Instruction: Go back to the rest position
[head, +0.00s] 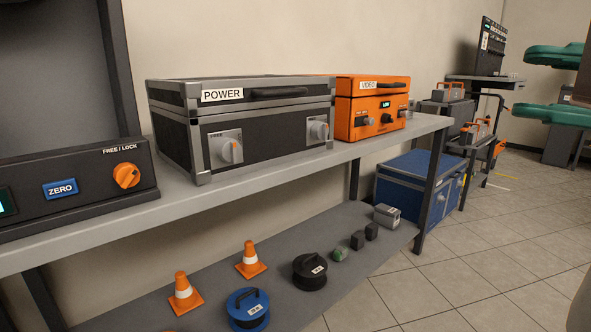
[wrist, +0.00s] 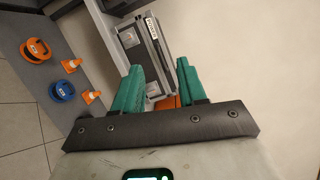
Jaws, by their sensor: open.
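My gripper (head: 524,83) shows at the upper right of the head view, its two green fingers pointing left, one above the other. They are apart with nothing between them. In the wrist view my gripper (wrist: 158,78) is open, and its fingers frame part of the black and silver POWER case (wrist: 150,45) in the background. That POWER case (head: 250,125) stands on the bench in the head view. The gripper touches nothing that I can see.
The grey bench (head: 175,195) carries a control panel (head: 80,188) and an orange VIDEO case (head: 372,105). The lower shelf (head: 215,290) holds orange cones (head: 250,260) and cable reels (head: 309,271). A blue chest (head: 410,185) stands behind. The tiled floor (head: 450,285) at right is clear.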

